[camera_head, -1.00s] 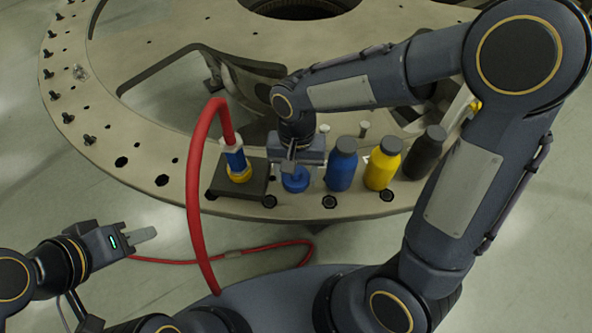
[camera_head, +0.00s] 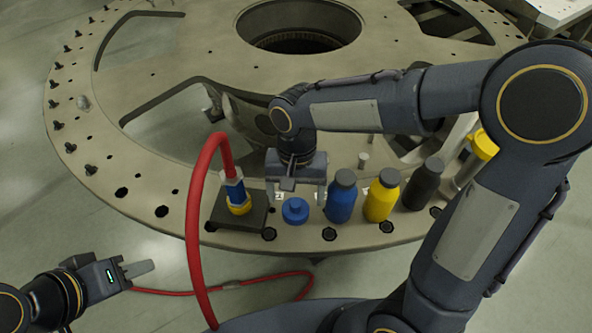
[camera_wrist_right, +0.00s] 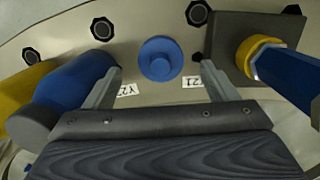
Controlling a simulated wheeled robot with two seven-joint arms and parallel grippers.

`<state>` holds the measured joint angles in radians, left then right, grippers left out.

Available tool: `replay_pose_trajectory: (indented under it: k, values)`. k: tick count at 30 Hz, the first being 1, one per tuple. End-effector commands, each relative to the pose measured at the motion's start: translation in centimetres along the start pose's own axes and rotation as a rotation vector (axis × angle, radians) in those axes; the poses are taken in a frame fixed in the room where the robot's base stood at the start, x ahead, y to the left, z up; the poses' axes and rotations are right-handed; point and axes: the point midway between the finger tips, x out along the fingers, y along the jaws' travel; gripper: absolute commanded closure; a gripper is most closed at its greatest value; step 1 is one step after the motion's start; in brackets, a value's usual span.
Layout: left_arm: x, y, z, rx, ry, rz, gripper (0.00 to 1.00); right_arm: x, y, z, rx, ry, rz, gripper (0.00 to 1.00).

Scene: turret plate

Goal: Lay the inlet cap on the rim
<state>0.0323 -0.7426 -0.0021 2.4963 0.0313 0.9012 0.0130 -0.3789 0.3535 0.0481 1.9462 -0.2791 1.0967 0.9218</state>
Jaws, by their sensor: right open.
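The inlet cap (camera_head: 295,211) is a small blue cap with a raised knob. It lies on the rim (camera_head: 350,236) of the turret plate, between the dark block and the blue bottle. It also shows in the right wrist view (camera_wrist_right: 160,59), flat on the plate. My right gripper (camera_head: 296,200) is open and empty just behind and above the cap. In the right wrist view its fingers (camera_wrist_right: 158,84) stand apart on either side, clear of the cap.
A red hose (camera_head: 195,240) arches to a blue and yellow fitting (camera_head: 236,192) on a dark block (camera_head: 222,213). A blue bottle (camera_head: 341,201), yellow bottle (camera_head: 381,197) and dark bottle (camera_head: 424,187) stand right of the cap. White labels (camera_wrist_right: 127,89) lie near the fingers.

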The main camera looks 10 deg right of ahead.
Motion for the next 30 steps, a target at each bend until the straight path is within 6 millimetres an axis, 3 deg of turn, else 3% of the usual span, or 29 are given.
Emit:
replay_pose_trajectory:
  k: [6,12,30]
  values:
    - [-0.3,0.1,-0.1,0.0,0.0,0.0,0.64,-4.9,-0.1,0.0,-0.001,0.004,-0.004,0.21]
    - [-0.4,0.2,-0.2,0.0,0.0,0.0,0.64,-7.4,-0.1,0.0,-0.001,0.001,-0.002,0.21]
    - [-0.5,0.2,-0.2,0.0,0.0,0.0,0.64,-8.0,0.0,0.0,-0.001,-0.001,0.0,0.21]
